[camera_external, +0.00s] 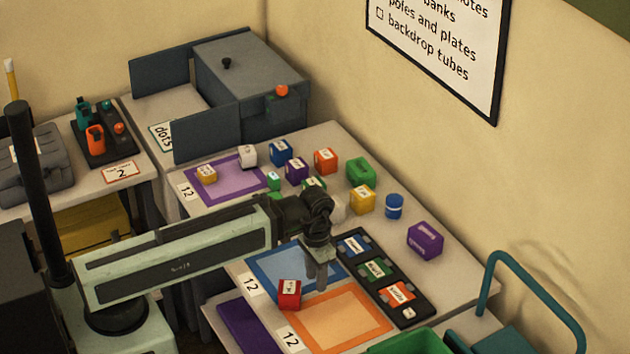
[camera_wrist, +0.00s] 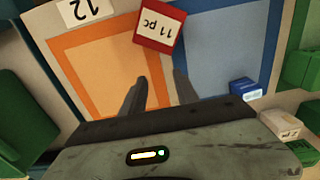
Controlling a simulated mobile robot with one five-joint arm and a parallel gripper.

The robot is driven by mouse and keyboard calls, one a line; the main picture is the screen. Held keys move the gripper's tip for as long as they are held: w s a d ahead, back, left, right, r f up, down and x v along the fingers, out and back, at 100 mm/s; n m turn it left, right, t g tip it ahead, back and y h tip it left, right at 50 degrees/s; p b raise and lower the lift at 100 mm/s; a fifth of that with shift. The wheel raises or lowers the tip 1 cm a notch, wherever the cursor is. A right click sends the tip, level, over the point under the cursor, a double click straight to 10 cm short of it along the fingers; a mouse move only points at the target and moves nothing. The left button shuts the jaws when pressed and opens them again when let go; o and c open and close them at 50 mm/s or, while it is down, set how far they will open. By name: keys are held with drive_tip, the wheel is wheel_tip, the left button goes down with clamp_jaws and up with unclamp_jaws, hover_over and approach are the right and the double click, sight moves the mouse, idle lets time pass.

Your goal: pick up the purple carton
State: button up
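A purple carton (camera_external: 426,241) stands at the right of the table in the external view, between the black tray and the table's right edge. A smaller purple box (camera_external: 296,171) stands among other boxes farther back. I cannot tell by name which is meant. My gripper (camera_external: 317,286) points down over the blue mat, left of the black tray and well apart from both purple boxes. In the wrist view my gripper (camera_wrist: 160,75) has its two fingers apart with nothing between them. No purple carton shows clearly in the wrist view.
A red box (camera_external: 289,294) lies near my fingers, between the blue mat (camera_external: 270,262) and the orange mat (camera_external: 330,335). The black tray (camera_external: 408,318) holds labelled blocks. A blue can (camera_external: 394,206) and a yellow box (camera_external: 362,200) stand behind the purple carton.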

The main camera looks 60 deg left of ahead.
drive_tip(key=o, duration=0.8)
drive_tip(key=shift+o, duration=0.2)
